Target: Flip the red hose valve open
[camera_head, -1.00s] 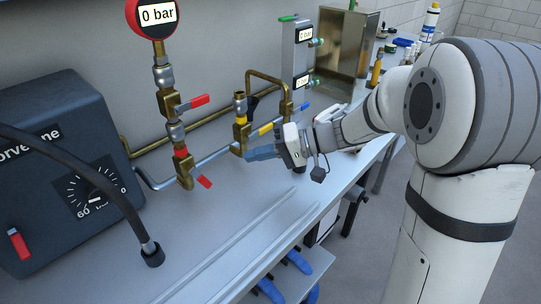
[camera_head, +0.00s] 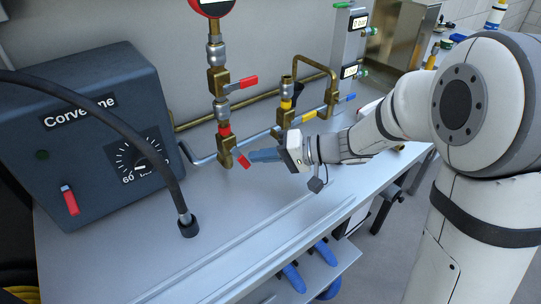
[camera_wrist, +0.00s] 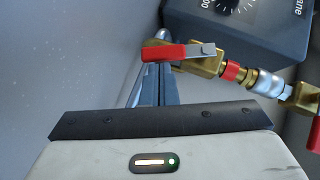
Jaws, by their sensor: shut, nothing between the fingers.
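The lower red-handled brass valve (camera_head: 226,148) hangs below a red collar (camera_head: 224,130) on the pipe. Its red lever (camera_head: 243,160) slants down to the right. In the wrist view this red lever (camera_wrist: 163,52) with a grey tip lies across the far ends of my fingers. My gripper (camera_head: 254,155) is shut, its blue fingers pointing left with the tips right beside the lever. I cannot tell whether they touch it. The fingers also show in the wrist view (camera_wrist: 158,82), their tips partly hidden behind the lever.
A second red-levered valve (camera_head: 244,82) sits above, under a red gauge (camera_head: 212,5). A yellow-levered valve (camera_head: 303,118) and a blue lever (camera_head: 347,98) are to the right. The dark Corvenne box (camera_head: 85,130) and a black hose (camera_head: 150,150) stand left.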

